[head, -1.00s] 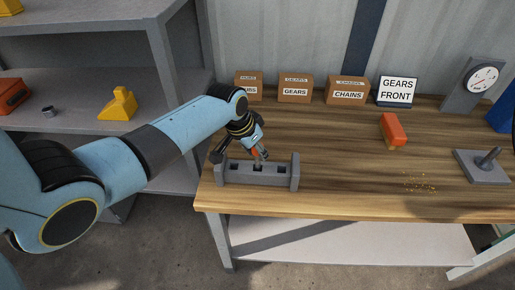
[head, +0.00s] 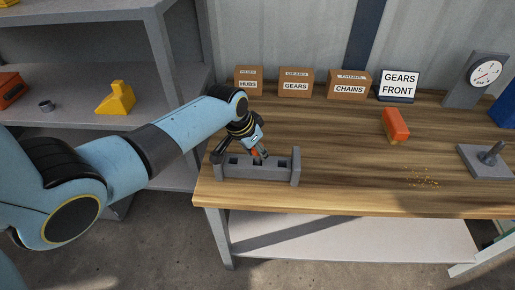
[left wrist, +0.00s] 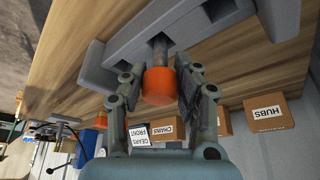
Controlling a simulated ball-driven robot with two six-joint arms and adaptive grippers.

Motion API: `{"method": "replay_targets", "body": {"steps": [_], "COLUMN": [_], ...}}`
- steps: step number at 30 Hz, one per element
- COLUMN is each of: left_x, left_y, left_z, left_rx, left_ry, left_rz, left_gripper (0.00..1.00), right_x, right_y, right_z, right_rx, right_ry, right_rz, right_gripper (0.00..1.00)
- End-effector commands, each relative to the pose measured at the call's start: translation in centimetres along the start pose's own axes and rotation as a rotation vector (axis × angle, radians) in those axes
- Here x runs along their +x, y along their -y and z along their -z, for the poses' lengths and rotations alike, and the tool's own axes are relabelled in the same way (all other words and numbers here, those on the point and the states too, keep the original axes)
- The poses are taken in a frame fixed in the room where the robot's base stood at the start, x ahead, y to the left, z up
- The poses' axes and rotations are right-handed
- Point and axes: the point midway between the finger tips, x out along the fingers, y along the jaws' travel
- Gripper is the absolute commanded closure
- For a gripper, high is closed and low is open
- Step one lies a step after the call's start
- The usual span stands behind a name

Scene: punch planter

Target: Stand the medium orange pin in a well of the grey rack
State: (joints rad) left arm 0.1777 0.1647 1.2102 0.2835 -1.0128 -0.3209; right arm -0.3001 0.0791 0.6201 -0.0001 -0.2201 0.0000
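The medium orange pin (left wrist: 158,86) has an orange head and a grey shank (left wrist: 160,48). In the left wrist view its head sits between the two fingers of my left gripper (left wrist: 160,82), which appear closed on its sides. The shank points at a dark well of the grey rack (left wrist: 110,75); how deep it reaches is hard to tell. In the head view my left gripper (head: 258,155) is over the middle of the grey rack (head: 270,174), with a bit of orange (head: 254,153) showing between the fingers. My right gripper is not in view.
Right of the rack lie an orange block-like thing (head: 396,124) and a grey base with a peg (head: 486,160). Cardboard boxes (head: 296,84), a GEARS FRONT sign (head: 398,86) and a gauge (head: 485,75) line the back. The bench middle (head: 340,140) is clear.

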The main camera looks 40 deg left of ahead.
Motion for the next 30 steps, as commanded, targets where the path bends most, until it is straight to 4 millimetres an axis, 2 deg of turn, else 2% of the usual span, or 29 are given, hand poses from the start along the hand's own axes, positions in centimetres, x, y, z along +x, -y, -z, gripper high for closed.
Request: {"method": "replay_targets", "body": {"steps": [1, 6, 17, 23, 30], "left_x": [0.0, -0.1, -0.6, -3.7, -8.9], "left_y": [0.0, 0.0, 0.0, 0.1, 0.1], "left_z": [0.1, 0.1, 0.1, 0.0, 0.0], "left_rx": [0.0, 0.0, 0.0, 0.002, 0.002], "left_ry": [-0.001, -0.001, -0.002, -0.004, -0.003], "left_rz": [0.0, 0.0, 0.001, 0.002, 0.002], "left_gripper": [0.65, 0.44, 0.44, 0.44, 0.44], "right_x": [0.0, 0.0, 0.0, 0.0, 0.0], "right_y": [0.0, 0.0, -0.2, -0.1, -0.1], "right_z": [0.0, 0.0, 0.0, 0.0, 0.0], "right_rx": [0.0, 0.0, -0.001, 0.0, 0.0], "right_ry": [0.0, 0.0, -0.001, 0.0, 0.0], "right_rz": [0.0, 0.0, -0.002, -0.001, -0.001], "right_gripper": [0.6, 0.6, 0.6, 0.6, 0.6]}}
